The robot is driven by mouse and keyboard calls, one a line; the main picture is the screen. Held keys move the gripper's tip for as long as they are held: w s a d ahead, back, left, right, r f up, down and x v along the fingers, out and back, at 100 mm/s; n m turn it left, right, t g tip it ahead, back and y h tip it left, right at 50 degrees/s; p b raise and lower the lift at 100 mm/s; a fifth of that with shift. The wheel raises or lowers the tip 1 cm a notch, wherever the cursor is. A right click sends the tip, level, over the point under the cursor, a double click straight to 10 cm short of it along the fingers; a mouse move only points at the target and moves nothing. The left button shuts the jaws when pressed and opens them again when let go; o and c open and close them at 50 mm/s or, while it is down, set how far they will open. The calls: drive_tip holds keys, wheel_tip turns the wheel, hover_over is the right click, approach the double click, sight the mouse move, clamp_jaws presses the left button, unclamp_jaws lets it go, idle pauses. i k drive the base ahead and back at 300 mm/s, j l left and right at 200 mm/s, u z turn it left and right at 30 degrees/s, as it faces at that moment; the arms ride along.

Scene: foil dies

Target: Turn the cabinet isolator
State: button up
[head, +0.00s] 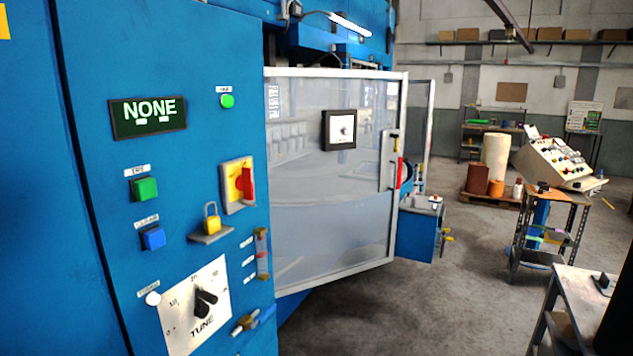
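A rotary switch with a red handle (247,186) on a yellow plate (230,184) is mounted on the blue cabinet front (200,60). It looks like the cabinet isolator. Its red handle stands roughly upright; any position marks are too small to read. A yellow padlock (211,222) sits on a small ledge just below and left of it. A dark display (148,117) above left reads "NONE". My gripper is not in view.
Green (144,189) and blue (153,237) buttons and a TUNE dial (205,300) share the panel. A framed clear guard door (335,185) stands right of it. A metal table (590,300) is at lower right. Grey floor (440,310) lies clear between.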

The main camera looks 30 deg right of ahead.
sight(244, 181)
drive_tip(key=z, duration=0.15)
drive_tip(key=i+l+u, duration=0.15)
drive_tip(key=u, duration=0.2)
drive_tip(key=i+l+u, duration=0.15)
drive_tip(key=u, duration=0.2)
drive_tip(key=i+l+u, duration=0.1)
drive_tip(key=l+u, duration=0.25)
